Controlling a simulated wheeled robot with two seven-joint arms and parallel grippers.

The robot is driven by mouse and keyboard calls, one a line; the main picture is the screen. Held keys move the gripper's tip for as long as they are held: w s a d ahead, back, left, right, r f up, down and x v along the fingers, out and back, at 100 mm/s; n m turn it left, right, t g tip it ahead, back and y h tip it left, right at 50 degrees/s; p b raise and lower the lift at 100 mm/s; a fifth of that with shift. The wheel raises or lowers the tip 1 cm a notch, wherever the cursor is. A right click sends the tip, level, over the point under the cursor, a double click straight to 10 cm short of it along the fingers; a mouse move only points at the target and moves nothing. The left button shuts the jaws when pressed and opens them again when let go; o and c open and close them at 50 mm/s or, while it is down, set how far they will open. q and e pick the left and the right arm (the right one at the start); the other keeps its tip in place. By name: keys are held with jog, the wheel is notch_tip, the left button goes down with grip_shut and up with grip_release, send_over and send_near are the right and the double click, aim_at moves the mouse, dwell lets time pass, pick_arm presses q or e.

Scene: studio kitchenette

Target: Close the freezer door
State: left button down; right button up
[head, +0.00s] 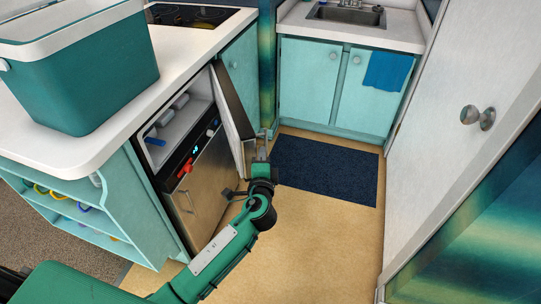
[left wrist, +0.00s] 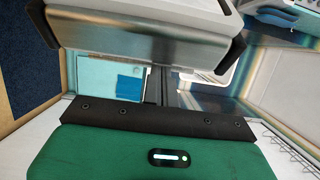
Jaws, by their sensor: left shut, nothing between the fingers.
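The freezer door (head: 235,118) stands open at the top of the under-counter unit in the head view. It is swung out from the white freezer compartment (head: 178,122), with a dark edge and a pale inner side. My left gripper (head: 264,138) is shut and empty, close to the door's free end, on the side away from the compartment. I cannot tell whether it touches. In the left wrist view the shut fingers (left wrist: 155,86) point toward a steel panel with black ends (left wrist: 140,42), which looks like the door. My right gripper is not in view.
Below the compartment are a dark control panel with a red item (head: 186,168) and a steel lower door (head: 200,190). A teal bin (head: 85,85) stands on the white counter. A dark blue mat (head: 325,170) lies on open floor to the right.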

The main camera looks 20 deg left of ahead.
pick_arm(q)
jog(key=shift+a, duration=0.1)
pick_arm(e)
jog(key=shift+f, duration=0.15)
pick_arm(q)
jog(key=shift+s+a+f, duration=0.1)
jog(key=shift+a, duration=0.05)
